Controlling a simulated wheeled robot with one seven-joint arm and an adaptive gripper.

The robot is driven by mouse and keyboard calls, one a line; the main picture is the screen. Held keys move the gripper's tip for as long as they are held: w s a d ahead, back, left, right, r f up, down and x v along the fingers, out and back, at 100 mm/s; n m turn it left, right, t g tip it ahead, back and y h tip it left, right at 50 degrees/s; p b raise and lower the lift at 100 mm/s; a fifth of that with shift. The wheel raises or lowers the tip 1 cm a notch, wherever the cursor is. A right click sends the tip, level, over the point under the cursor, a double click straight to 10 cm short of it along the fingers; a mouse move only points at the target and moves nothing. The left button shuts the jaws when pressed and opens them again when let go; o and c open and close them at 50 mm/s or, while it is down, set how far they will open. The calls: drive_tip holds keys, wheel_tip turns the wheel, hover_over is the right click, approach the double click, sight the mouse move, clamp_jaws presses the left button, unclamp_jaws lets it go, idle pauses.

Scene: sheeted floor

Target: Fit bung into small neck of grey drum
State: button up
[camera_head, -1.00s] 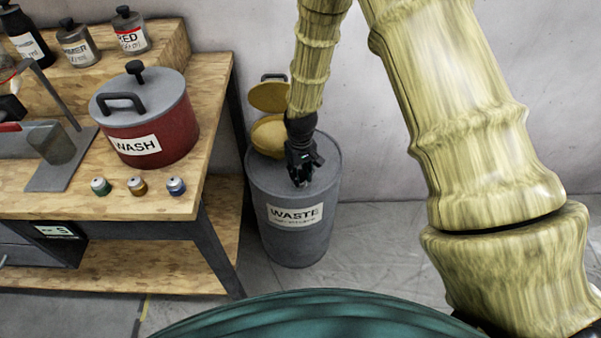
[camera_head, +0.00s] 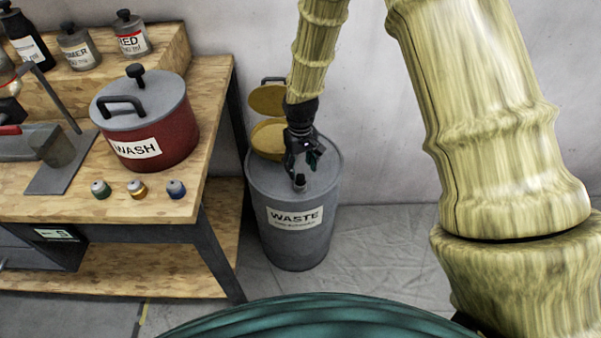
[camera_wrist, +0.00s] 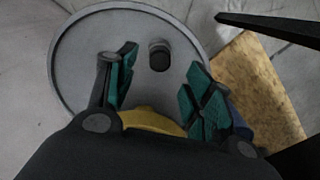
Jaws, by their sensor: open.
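The grey drum (camera_head: 290,250), labelled WASTE, stands on the floor right of the bench; its round top (camera_wrist: 85,65) fills much of the wrist view. A small dark bung (camera_head: 300,181) stands upright on the drum top at the small neck, near the front. In the wrist view the bung (camera_wrist: 159,57) shows as a dark cylinder with a paler top; how deep it sits in the neck is hidden. My gripper (camera_head: 303,163) is above the bung, apart from it. Its green-padded fingers (camera_wrist: 163,72) are spread and empty.
A yellow funnel (camera_head: 268,138) with a raised lid (camera_head: 268,99) sits on the back of the drum, close behind my gripper. The wooden bench (camera_head: 215,120) is on the left, with a red WASH pot (camera_head: 165,135). Floor right of the drum is clear.

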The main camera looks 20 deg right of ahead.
sight(301, 177)
wheel_tip(301, 177, up, 6)
idle(0.4)
idle(0.4)
drive_tip(key=s+f+p, duration=0.2)
drive_tip(key=s+f, duration=0.7)
drive_tip(key=f, duration=0.1)
drive_tip(key=s+d+f, duration=0.1)
drive_tip(key=s+f, duration=0.2)
drive_tip(key=s, duration=0.6)
drive_tip(key=s+d+f+m+p, duration=0.1)
drive_tip(key=s+f, duration=0.3)
drive_tip(key=s, duration=0.5)
drive_tip(key=s+d+f+m+p, duration=0.1)
drive_tip(key=s+f, duration=0.3)
drive_tip(key=s, duration=0.5)
drive_tip(key=shift+s+d, duration=0.2)
